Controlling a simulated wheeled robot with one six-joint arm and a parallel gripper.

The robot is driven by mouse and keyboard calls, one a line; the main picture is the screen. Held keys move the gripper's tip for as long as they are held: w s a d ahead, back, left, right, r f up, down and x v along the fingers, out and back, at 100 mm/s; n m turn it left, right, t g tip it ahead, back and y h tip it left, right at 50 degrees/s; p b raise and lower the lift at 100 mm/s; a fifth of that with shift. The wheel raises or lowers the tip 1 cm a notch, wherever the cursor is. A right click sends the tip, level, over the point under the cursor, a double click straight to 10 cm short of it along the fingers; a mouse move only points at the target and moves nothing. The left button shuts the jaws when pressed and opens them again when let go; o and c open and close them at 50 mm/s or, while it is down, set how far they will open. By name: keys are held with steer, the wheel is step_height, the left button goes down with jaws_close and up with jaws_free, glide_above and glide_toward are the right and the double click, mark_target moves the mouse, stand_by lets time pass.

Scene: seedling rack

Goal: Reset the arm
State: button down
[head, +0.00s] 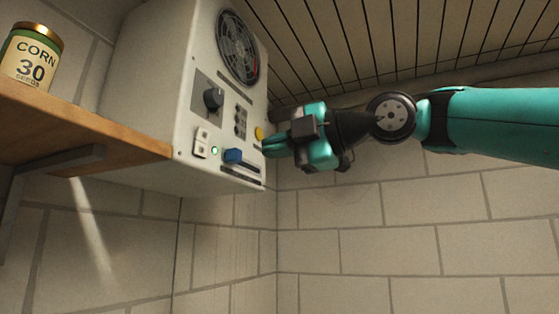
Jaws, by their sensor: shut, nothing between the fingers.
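My gripper (272,148) is at the end of my teal arm, in the middle of the head view. It is shut and holds nothing. Its fingertips are close to the right edge of the front of a white control box (160,90), near a yellow button (259,133) and a blue slider knob (233,156). I cannot tell whether the fingertips touch the box. My arm reaches in from the right edge of the picture.
The box has a fan grille (238,47), a black dial (213,98), white switches (201,142) and a lit green light (214,150). A wooden shelf (90,128) at left holds a corn seed can (32,55). Block walls (400,250) stand behind; the space below my arm is clear.

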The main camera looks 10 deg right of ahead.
steer(key=shift+s+d, duration=0.3)
stand_by(0.4)
steer(key=s+f+m+g+h, duration=0.25)
steer(key=f+m, duration=0.35)
steer(key=f, duration=0.7)
steer(key=s+f+m+g+h, duration=0.25)
steer(key=f+m, duration=0.45)
steer(key=f, duration=0.5)
steer(key=s+d+f+m+g+h, duration=0.2)
steer(key=s+f+m, duration=0.2)
steer(key=s+f, duration=0.3)
steer(key=s+d+f+m+g+h, duration=0.2)
steer(key=s+f, duration=0.6)
steer(key=f, duration=0.5)
steer(key=d+m+g, duration=0.1)
steer(key=m, duration=0.1)
steer(key=shift+s+d+m+h, duration=0.25)
steer(key=shift+m+h, duration=0.05)
steer(key=shift+a, duration=0.15)
